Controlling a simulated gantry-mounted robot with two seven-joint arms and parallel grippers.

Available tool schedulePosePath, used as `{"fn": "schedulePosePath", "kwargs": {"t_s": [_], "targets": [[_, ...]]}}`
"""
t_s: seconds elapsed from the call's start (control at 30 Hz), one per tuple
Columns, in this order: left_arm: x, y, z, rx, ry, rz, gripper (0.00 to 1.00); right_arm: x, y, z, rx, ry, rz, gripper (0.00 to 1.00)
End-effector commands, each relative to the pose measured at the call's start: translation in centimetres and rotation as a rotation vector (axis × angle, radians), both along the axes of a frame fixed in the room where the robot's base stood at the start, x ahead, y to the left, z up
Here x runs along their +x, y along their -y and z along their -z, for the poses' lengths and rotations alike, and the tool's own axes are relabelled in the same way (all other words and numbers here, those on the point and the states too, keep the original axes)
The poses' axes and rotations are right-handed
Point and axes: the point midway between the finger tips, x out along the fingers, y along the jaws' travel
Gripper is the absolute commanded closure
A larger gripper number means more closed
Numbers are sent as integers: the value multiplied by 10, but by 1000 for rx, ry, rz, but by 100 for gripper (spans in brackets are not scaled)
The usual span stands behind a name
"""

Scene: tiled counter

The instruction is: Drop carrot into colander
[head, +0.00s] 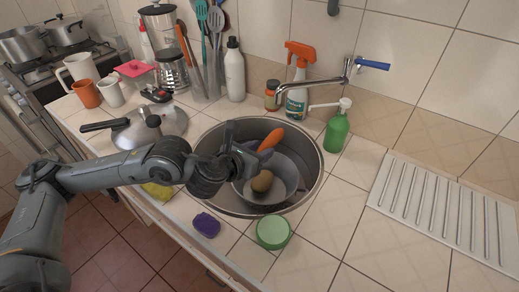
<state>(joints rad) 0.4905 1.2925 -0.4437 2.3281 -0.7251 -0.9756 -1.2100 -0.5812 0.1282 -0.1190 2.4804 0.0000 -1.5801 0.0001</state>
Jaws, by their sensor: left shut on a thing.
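The orange carrot (270,139) is in the head view, tilted, over the round metal sink. My left gripper (242,150) is shut on the carrot near its lower end. The grey colander (283,187) sits in the sink below and to the right of the gripper. A brown potato-like item (262,181) is in the colander. The carrot appears above the colander's back left rim; whether it touches the colander cannot be told. My right gripper is not in view.
The sink rim (318,182) surrounds the colander. A faucet (315,85), a spray bottle (298,80) and a green soap dispenser (337,130) stand behind it. A green round item (273,232) and a purple sponge (206,225) lie in front.

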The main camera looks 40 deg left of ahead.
Motion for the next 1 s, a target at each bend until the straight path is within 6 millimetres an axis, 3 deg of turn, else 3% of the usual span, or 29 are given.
{"fn": "schedulePosePath", "kwargs": {"t_s": [0.03,0.3,0.67,0.7,0.9,1.0], "targets": [[0,0,11,0,-1,0,91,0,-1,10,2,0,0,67],[0,0,33,0,0,0,91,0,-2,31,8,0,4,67],[0,0,36,0,0,0,91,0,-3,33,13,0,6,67],[0,0,36,0,0,0,58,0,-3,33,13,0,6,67],[0,0,36,0,0,0,30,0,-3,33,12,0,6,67],[0,0,36,0,0,0,30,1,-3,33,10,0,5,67]]}}
